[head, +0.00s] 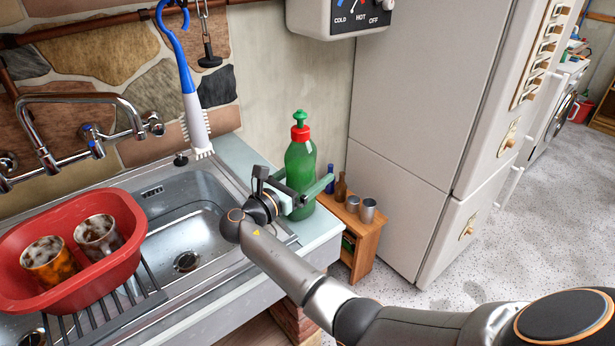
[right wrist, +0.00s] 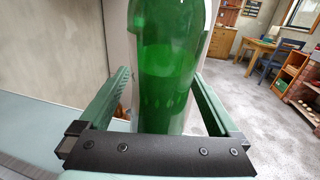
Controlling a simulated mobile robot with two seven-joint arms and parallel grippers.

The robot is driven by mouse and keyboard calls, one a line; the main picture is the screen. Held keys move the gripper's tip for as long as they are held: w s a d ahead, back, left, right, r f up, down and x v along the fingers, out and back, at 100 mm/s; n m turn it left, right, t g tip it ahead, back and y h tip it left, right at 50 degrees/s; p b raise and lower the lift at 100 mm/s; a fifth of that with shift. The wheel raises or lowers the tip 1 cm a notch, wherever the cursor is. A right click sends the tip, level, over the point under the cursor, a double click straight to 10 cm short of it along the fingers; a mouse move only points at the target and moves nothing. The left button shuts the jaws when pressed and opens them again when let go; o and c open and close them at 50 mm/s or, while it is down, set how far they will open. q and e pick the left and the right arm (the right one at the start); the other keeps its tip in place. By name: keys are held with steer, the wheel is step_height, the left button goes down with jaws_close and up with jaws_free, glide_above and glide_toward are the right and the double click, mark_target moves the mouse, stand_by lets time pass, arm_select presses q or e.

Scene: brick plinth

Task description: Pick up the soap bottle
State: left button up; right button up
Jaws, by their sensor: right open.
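The soap bottle (head: 300,168) is green with a red collar and a green pump top. It stands upright on the counter beside the sink. My right gripper (head: 306,190) is open, with its fingers reaching to either side of the bottle's lower body. In the right wrist view the bottle (right wrist: 165,75) stands between the two green fingers of the gripper (right wrist: 160,95), with a visible gap on the right. Contact on the left cannot be told. The bottle's top is cut off in that view. My left gripper is not in view.
A red basin (head: 125,265) with two dirty cups sits over the metal sink (head: 200,245) at left. A blue and white brush (head: 193,105) hangs above. A small wooden shelf (head: 365,235) with bottles and cups and a white refrigerator (head: 410,130) stand to the right.

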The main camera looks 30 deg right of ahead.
steer(key=shift+d, duration=0.25)
steer(key=shift+a, duration=0.1)
steer(key=shift+c, duration=0.4)
jaws_close()
stand_by(0.4)
steer(key=shift+r, duration=0.15)
